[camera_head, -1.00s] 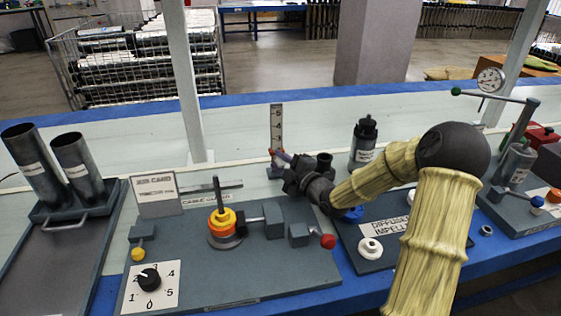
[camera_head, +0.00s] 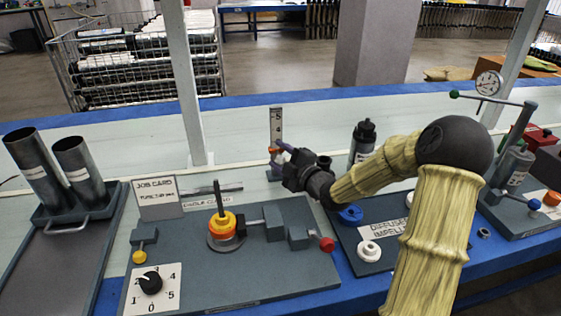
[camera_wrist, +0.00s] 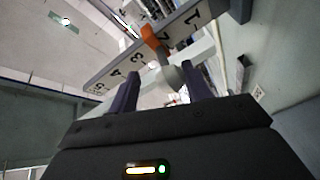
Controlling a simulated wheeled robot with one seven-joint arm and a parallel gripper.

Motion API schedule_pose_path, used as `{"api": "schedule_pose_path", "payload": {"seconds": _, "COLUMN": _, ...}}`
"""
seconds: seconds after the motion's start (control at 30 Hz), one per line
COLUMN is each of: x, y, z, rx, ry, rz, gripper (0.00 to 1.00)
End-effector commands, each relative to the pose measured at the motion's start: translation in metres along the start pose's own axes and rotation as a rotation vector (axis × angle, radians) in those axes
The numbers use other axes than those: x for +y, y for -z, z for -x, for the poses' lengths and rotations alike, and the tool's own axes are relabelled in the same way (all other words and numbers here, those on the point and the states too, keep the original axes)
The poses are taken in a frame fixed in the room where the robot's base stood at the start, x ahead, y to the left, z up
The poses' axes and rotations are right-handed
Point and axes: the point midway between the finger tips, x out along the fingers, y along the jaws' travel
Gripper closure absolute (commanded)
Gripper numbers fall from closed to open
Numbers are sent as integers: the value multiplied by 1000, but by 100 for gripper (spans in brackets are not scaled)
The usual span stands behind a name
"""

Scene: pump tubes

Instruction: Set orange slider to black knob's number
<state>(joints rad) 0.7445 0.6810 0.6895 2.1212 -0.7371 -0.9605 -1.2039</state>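The black knob (camera_head: 150,282) sits on a white dial plate at the lower left in the head view. Its white mark points up and left, seemingly towards 2. The upright numbered scale (camera_head: 277,122) stands behind the bench fixture. The orange slider (camera_wrist: 151,37) sits on the scale between 2 and 3 in the wrist view, with a grey handle (camera_wrist: 170,73) sticking out towards me. The slider also shows in the head view (camera_head: 273,150). My gripper (camera_wrist: 162,82) is open, with its two dark fingers on either side of the handle; I cannot tell whether either touches it.
A fixture with a yellow-orange ring stack (camera_head: 222,224) and a red knob (camera_head: 327,244) stands on the grey board left of my arm. A job card (camera_head: 157,190) stands behind. A dark bottle (camera_head: 363,140) is close behind my arm. Two metal tubes stand far left.

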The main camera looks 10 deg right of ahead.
Motion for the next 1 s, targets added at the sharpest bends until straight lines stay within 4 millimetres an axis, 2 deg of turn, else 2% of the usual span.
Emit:
{"api": "schedule_pose_path", "payload": {"seconds": 0.03, "x": 16, "y": 7, "z": 0, "rx": 2, "ry": -4, "rz": 6, "gripper": 52}}
{"api": "schedule_pose_path", "payload": {"seconds": 0.1, "x": 29, "y": 12, "z": 0, "rx": 2, "ry": -5, "rz": 7, "gripper": 52}}
{"api": "schedule_pose_path", "payload": {"seconds": 0.33, "x": 61, "y": 24, "z": 0, "rx": 1, "ry": -4, "rz": 4, "gripper": 52}}
{"api": "schedule_pose_path", "payload": {"seconds": 0.77, "x": 66, "y": 26, "z": 0, "rx": 0, "ry": -4, "rz": 0, "gripper": 52}}
{"api": "schedule_pose_path", "payload": {"seconds": 1.0, "x": 66, "y": 26, "z": 10, "rx": -1, "ry": -3, "rz": 2, "gripper": 52}}
